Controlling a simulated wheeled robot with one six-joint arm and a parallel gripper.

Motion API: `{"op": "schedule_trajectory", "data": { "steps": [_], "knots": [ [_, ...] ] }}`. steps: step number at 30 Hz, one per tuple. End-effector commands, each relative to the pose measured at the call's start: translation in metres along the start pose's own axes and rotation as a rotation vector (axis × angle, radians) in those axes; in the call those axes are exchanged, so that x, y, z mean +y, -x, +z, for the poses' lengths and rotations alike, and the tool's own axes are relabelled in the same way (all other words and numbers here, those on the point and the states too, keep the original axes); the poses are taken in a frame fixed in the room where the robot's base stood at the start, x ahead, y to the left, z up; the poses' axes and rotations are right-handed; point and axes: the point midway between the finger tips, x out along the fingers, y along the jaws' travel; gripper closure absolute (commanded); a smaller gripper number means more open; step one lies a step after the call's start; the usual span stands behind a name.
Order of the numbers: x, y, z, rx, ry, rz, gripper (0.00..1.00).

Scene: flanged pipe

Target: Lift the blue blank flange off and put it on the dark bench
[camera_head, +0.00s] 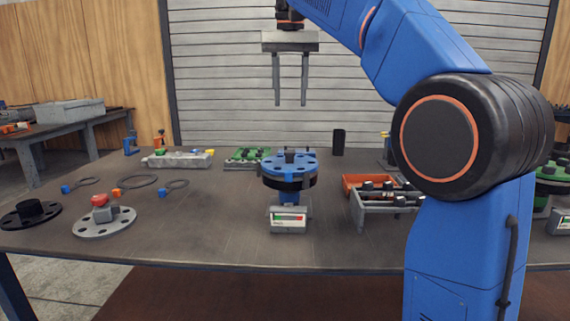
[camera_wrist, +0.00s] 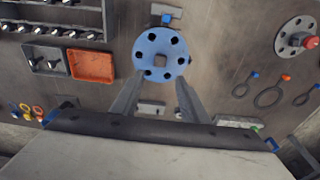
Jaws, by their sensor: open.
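The blue blank flange (camera_head: 289,162) is a round disc with bolt holes and a dark square knob in its middle. It sits on top of the pipe stand (camera_head: 289,198) at the middle of the dark bench (camera_head: 220,222). It also shows from above in the wrist view (camera_wrist: 174,47), where bolt holes ring the knob. My gripper (camera_head: 290,104) is open and empty, well above the flange, with its fingers pointing down.
A grey flange with a red knob (camera_head: 104,220) and a black flange (camera_head: 31,213) lie at the bench's left. Rings (camera_head: 138,181) lie behind them. An orange tray (camera_head: 372,183) and a grey bolt rack (camera_head: 385,203) stand right of the pipe. Bare bench lies left of the pipe.

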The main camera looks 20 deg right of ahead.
Motion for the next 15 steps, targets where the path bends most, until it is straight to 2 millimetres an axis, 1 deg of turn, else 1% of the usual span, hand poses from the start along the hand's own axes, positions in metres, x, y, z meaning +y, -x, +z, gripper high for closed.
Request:
{"op": "schedule_trajectory", "data": {
  "steps": [1, 12, 15],
  "knots": [
    [0.001, -0.008, 0.001, -0.001, 0.0, 0.0, 0.59],
    [0.0, -0.073, 0.0, -0.002, 0.0, 0.001, 0.59],
    [0.0, -0.086, 0.0, 0.0, 0.0, 0.0, 0.59]
  ]
}}
